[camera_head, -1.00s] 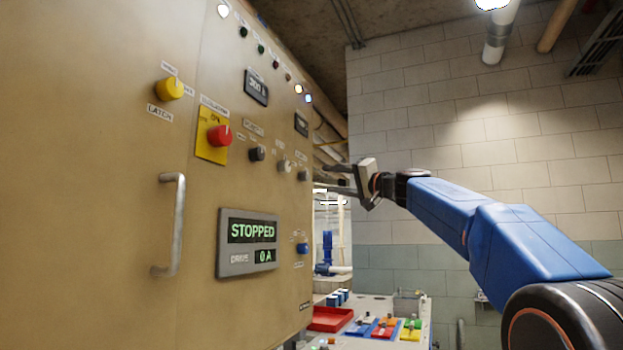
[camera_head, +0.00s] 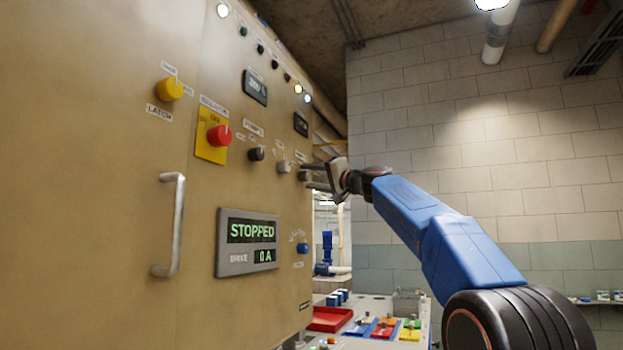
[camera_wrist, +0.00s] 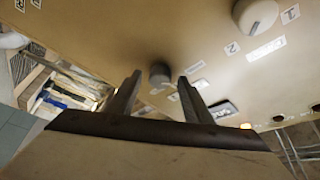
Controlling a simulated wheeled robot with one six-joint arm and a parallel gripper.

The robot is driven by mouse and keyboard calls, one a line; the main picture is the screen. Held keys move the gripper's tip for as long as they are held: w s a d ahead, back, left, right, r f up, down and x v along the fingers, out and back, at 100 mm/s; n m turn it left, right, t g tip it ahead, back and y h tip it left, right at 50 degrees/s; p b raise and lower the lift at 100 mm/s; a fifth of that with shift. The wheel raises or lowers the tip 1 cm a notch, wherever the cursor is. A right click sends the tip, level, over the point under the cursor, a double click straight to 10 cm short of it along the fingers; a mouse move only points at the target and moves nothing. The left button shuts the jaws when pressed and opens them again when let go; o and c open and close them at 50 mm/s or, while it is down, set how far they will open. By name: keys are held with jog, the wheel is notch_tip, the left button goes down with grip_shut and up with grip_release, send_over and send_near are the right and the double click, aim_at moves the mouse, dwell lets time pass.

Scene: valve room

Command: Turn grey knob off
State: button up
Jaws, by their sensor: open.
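The grey knob (camera_wrist: 160,73) is small and dark, on the tan panel, and shows in the wrist view between and beyond my fingertips. My gripper (camera_wrist: 160,80) is open and pointed at it, with one finger on each side; I cannot tell whether either finger touches it. In the head view my gripper (camera_head: 307,179) is at the panel's right edge, its fingers hiding most of the grey knob. A paler, off-white knob (camera_head: 284,166) sits just left of it and shows large in the wrist view (camera_wrist: 255,15).
The panel also bears a black knob (camera_head: 257,154), a red knob (camera_head: 219,135) on a yellow plate, a yellow knob (camera_head: 170,88), a handle (camera_head: 171,225) and a display (camera_head: 248,243) reading STOPPED. A bench with a red tray (camera_head: 329,319) stands below.

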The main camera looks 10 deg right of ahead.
jog(key=c, duration=1.1)
jog(key=shift+o, duration=0.2)
jog(key=shift+m, duration=0.3)
jog(key=m+h, duration=0.1)
jog(key=m, duration=0.2)
jog(key=shift+r+m+g+h, duration=0.15)
jog(key=shift+m+g+h, duration=0.25)
jog(key=shift+r+m+g+h, duration=0.15)
jog(key=shift+m+g, duration=0.25)
jog(key=shift+m, duration=0.6)
jog(key=shift+m+g+h, duration=0.25)
jog(key=shift+m+g, duration=0.15)
jog(key=shift+m, duration=0.9)
